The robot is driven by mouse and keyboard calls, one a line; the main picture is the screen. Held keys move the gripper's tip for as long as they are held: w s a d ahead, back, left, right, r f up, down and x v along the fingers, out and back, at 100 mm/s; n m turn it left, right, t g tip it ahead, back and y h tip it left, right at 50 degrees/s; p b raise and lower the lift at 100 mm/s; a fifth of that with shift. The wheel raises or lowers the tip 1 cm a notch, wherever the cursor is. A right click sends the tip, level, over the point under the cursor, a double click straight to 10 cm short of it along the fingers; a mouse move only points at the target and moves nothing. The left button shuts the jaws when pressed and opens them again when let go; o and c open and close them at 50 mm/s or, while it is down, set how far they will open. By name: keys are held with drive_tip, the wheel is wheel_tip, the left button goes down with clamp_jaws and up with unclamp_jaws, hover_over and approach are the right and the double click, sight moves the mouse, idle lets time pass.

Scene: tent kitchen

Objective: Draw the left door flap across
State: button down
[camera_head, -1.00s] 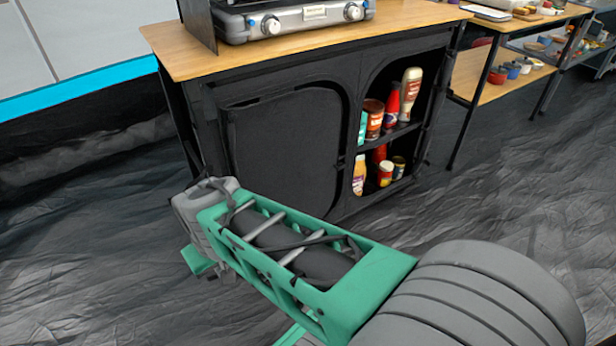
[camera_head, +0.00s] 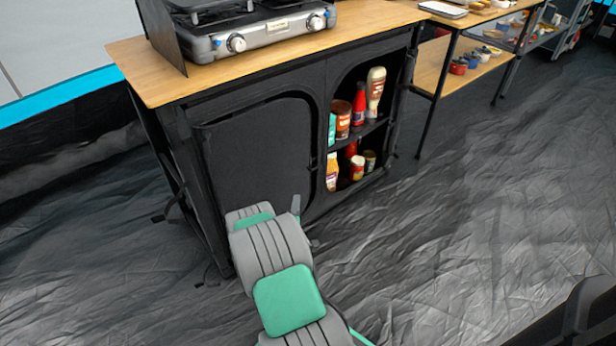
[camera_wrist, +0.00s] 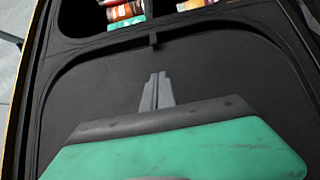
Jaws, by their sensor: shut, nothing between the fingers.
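The black fabric cabinet has a left door flap (camera_head: 258,152), a dark panel lying across the arched left opening. It fills most of the wrist view (camera_wrist: 95,85), where a small tab (camera_wrist: 153,40) shows on the arched edge nearest the bottles. My gripper (camera_wrist: 157,78) is shut and empty, its fingers together in front of the dark panel and pointing toward the tab. I cannot tell whether the fingertips touch the fabric. In the head view my arm stands before the lower part of the flap and mostly hides the gripper.
The right opening is uncovered, with bottles and jars (camera_head: 341,118) on its shelves. A stove (camera_head: 250,35) stands on the wooden top (camera_head: 150,75). A side table (camera_head: 445,75) stands to the right. The wrinkled dark floor (camera_head: 450,220) in front is clear.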

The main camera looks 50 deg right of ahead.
drive_tip(key=x, duration=0.2)
drive_tip(key=b, duration=0.3)
approach(309, 170)
drive_tip(key=w+d, duration=0.2)
drive_tip(key=w, duration=0.2)
drive_tip(key=shift+s+d+f, duration=0.1)
drive_tip(key=shift+s+d, duration=0.1)
drive_tip(key=shift+d, duration=0.55)
drive_tip(key=shift+s+d+f, duration=0.1)
drive_tip(key=shift+s+d, duration=0.15)
drive_tip(key=shift+d, duration=0.55)
drive_tip(key=shift+w, duration=0.15)
